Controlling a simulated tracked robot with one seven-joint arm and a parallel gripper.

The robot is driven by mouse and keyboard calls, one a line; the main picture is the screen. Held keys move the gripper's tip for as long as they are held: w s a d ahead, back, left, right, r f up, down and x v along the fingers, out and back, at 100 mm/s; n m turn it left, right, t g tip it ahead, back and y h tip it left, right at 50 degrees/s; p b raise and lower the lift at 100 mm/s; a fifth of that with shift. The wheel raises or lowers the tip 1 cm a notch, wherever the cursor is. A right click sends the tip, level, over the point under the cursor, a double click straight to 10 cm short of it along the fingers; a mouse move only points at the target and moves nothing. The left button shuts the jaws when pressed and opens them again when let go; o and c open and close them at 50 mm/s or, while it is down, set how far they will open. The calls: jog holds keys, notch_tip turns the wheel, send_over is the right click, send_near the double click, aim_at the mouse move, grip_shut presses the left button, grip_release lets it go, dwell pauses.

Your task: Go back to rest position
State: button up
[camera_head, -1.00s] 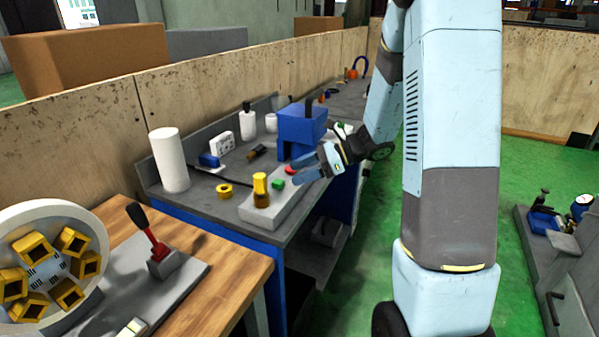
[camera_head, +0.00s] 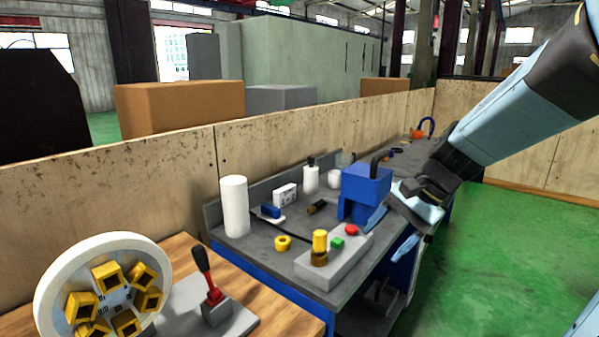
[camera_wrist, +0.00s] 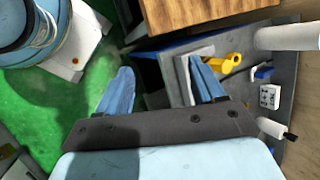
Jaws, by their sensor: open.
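My gripper (camera_head: 388,232) is at the front right edge of the grey workbench (camera_head: 262,247), beside the blue block-shaped machine (camera_head: 366,183). Its two blue fingers are spread apart with nothing between them. In the wrist view my gripper (camera_wrist: 163,88) also shows open and empty, one finger over the green floor (camera_wrist: 75,125) and the other over the grey control box. The control box (camera_head: 335,268) carries a yellow knob (camera_head: 319,241), a green button (camera_head: 337,243) and a red button (camera_head: 351,229).
A white cylinder (camera_head: 234,207), a yellow ring (camera_head: 283,243) and white bottles stand on the grey bench. A wooden table (camera_head: 284,314) at front left holds a red-and-black lever (camera_head: 207,275) and a round holder with yellow sockets (camera_head: 50,283). Green floor is clear at right.

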jog(key=s+d+r+n+t+h, duration=0.5)
jog(key=s+d+r+n+h, duration=0.1)
jog(key=s+n, duration=0.2)
jog(key=shift+s+d+r, duration=0.15)
jog(key=shift+s+r, duration=0.2)
jog(key=shift+s, duration=0.1)
jog(key=shift+c, duration=0.4)
dwell(1.0)
